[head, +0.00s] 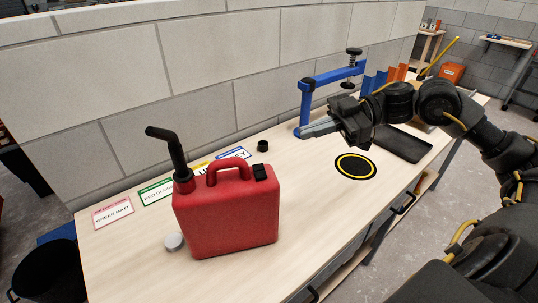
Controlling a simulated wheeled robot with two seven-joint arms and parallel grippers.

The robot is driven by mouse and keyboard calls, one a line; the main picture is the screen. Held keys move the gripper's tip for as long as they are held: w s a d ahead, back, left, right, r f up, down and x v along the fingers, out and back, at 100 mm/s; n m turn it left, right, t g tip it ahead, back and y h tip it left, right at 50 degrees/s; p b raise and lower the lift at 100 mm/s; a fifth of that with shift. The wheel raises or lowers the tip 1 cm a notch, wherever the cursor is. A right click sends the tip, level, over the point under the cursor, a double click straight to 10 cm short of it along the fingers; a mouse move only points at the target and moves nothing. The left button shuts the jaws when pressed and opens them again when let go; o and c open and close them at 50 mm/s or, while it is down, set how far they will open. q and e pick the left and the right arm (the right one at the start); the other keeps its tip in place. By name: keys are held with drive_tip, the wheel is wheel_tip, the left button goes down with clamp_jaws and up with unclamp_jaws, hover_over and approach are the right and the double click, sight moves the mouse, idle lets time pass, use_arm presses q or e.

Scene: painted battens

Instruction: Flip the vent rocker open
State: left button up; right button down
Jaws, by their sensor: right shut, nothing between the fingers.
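A red fuel can (228,218) stands upright on the light wooden bench, with a black spout (171,150) at its top left and a red handle on top. A small black vent rocker (261,172) sits at the top right of the can; its tilt is too small to tell. My right gripper (302,132) is shut and empty, with its fingers pointing left. It is above and to the right of the rocker in the picture, apart from the can. My left gripper is not in view.
A blue clamp (306,102) stands behind my right gripper. A black cap (263,146) is behind the can, and a silver lid (173,241) is at its left. A yellow-ringed black disc (355,166) and dark tray (406,146) lie right. Label cards (112,212) line the wall.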

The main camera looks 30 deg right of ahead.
drive_tip(key=p, duration=0.5)
hover_over(269, 170)
drive_tip(key=shift+s+f, duration=0.3)
drive_tip(key=shift+f, duration=0.5)
drive_tip(key=f, duration=0.3)
drive_tip(key=shift+w+f, duration=0.25)
drive_tip(key=shift+f, duration=0.45)
drive_tip(key=shift+w+f, duration=0.1)
